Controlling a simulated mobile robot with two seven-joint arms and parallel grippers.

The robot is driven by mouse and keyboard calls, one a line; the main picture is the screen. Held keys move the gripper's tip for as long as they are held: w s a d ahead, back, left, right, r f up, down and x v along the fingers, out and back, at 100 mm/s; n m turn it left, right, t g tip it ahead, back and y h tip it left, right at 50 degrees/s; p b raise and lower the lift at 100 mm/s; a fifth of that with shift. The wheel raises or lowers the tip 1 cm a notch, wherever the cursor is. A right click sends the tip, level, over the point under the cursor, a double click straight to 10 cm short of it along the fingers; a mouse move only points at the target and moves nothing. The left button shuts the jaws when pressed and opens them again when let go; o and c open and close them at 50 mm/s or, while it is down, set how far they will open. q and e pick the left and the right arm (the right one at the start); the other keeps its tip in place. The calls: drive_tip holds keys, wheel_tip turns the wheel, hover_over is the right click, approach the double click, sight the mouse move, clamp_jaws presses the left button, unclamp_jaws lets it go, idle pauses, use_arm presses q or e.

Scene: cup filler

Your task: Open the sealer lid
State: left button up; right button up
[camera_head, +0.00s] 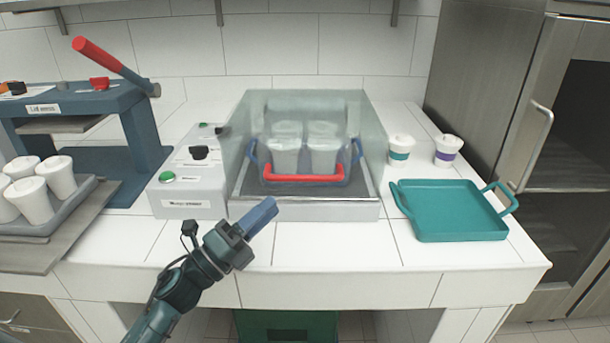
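A blue machine (135,160) with a raised red-tipped lever (95,55) stands at the left; its small label seems to begin with "Lid". The cover appears down over the basket. My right gripper is out of view.
A control box (190,185) with a black knob and a green button adjoins the middle unit. A teal tray (448,210) lies empty at right, with two lidded cups (447,150) behind it. A tray of white cups (50,222) stands at left. The counter front is clear.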

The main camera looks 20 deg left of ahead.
sight(303, 178)
use_arm(q)
drive_tip(key=p+x, duration=0.1)
drive_tip(key=x, duration=0.9)
drive_tip(key=shift+p, duration=0.4)
clamp_jaws()
